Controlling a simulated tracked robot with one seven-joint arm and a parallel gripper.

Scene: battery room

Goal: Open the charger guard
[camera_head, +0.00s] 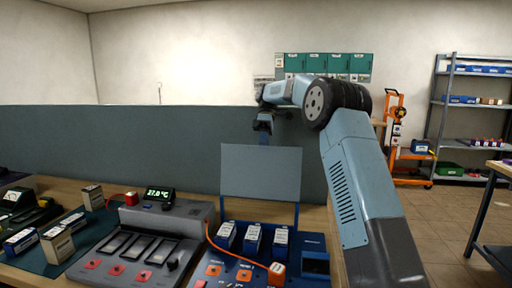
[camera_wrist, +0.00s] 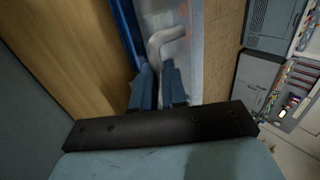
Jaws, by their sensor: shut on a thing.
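The charger guard (camera_head: 260,173) is a flat grey panel in a blue frame, standing upright above the back of the blue charger (camera_head: 243,268). My gripper (camera_head: 264,138) is at the panel's top edge, partly hidden behind it. In the wrist view my gripper (camera_wrist: 158,88) is shut on a bent grey handle (camera_wrist: 166,40) beside the panel's pale face. Several blue and white batteries (camera_head: 253,238) sit in the charger's slots below the guard, in plain view. An orange cable (camera_head: 232,253) ends in an orange plug (camera_head: 277,270) at the charger's front.
A grey charger with a lit display (camera_head: 159,193) stands to the left, with boxed batteries (camera_head: 57,243) on a dark mat beyond it. A grey partition (camera_head: 120,148) runs behind the bench. An orange trolley (camera_head: 396,140) and shelving (camera_head: 475,115) stand at the right.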

